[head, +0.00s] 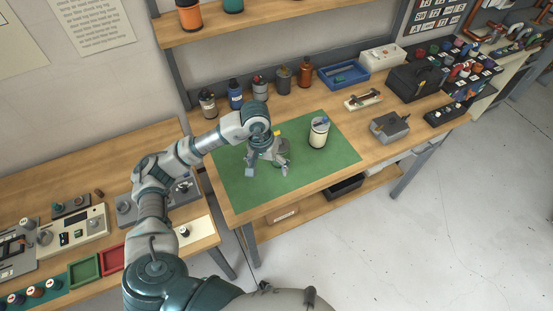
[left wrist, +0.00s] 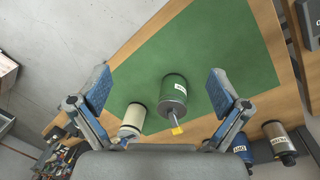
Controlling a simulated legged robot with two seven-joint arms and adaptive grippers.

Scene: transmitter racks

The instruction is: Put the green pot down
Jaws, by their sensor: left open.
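The green pot (left wrist: 174,90) shows in the left wrist view, with a white label and a metal stem tipped in yellow. It appears to stand on the green mat (left wrist: 200,40). My left gripper (head: 267,171) is open above the mat (head: 233,188) in the head view. In the left wrist view its fingers (left wrist: 158,90) are spread wide on either side of the pot, and neither touches it. In the head view the gripper mostly hides the pot. My right gripper is in neither view.
A cream canister (head: 319,133) stands on the mat right of the gripper. Several bottles (head: 235,95) line the back of the bench. A blue tray (head: 343,75), a black case (head: 414,82) and a grey box (head: 389,126) are farther right. The mat's front is clear.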

